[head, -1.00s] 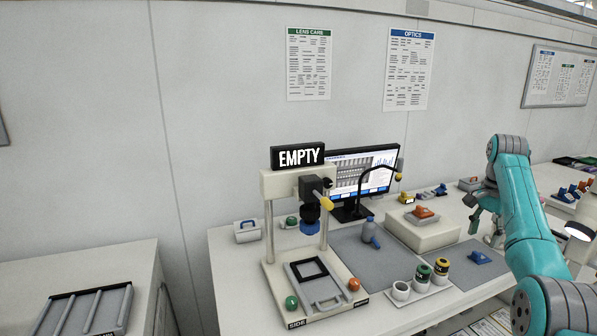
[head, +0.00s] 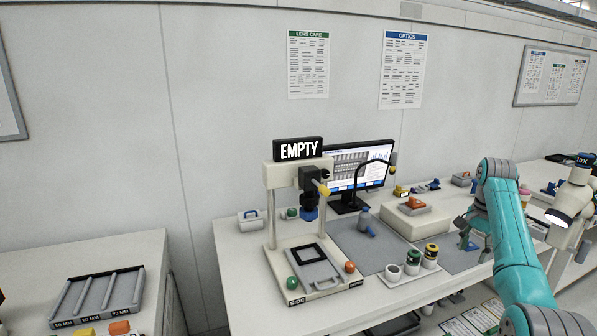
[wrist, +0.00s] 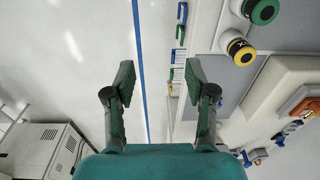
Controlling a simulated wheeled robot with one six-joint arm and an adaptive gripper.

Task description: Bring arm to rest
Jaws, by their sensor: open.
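My teal arm (head: 515,235) reaches up on the right side of the head view. In the wrist view my gripper (wrist: 158,72) is open, with its two dark fingers apart and nothing between them. Below it are the pale floor with a blue line and, to the right, the bench edge.
The bench holds a stand with an "EMPTY" sign (head: 301,149), a monitor (head: 358,168), a cream block (head: 420,224) and several green- and yellow-topped jars (head: 430,256). A slotted rack (head: 97,293) lies on the left bench. A microscope (head: 567,205) stands far right.

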